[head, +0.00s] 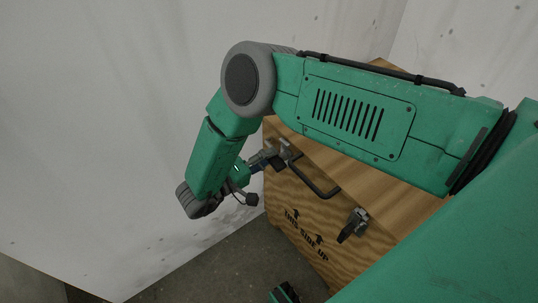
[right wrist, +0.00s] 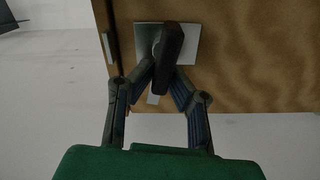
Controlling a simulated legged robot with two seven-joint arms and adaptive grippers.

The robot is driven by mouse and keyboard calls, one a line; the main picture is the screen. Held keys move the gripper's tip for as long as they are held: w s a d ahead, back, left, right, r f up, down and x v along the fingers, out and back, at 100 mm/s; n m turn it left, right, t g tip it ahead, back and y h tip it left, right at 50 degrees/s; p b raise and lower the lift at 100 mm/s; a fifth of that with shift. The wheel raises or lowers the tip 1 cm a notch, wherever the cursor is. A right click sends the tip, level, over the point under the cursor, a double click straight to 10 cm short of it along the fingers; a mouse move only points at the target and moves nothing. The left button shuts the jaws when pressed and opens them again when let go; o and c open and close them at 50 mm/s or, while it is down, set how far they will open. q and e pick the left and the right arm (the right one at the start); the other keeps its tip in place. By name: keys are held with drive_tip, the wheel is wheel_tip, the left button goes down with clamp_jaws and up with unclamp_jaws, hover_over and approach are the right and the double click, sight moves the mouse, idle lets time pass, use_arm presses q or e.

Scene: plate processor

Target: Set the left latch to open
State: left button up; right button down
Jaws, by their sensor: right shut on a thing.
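The wooden crate (head: 300,222) has two metal latches on its front. The left latch (head: 286,150) is near the crate's left end, and my right gripper (head: 264,163) is at it. In the right wrist view, my right gripper (right wrist: 164,72) is shut on the dark lever of the left latch (right wrist: 168,42). The lever stands out in front of its pale metal plate (right wrist: 190,45), and the fingers close around its lower part. In the head view my arm and gripper partly hide this latch.
The right latch (head: 353,225) hangs on the crate front to the right. A black bar handle (head: 322,191) sits between the latches. A pale wall (head: 90,120) stands close on the left. Bare dark floor (head: 220,265) lies before the crate.

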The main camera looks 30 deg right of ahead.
drive_tip(key=shift+w, duration=0.15)
idle(0.4)
drive_tip(key=c, duration=1.6)
unclamp_jaws()
drive_tip(key=shift+f, duration=0.15)
drive_tip(key=shift+o, duration=0.2)
drive_tip(key=a, duration=0.7)
drive_tip(key=shift+s+a, duration=0.2)
drive_tip(key=shift+s, duration=0.05)
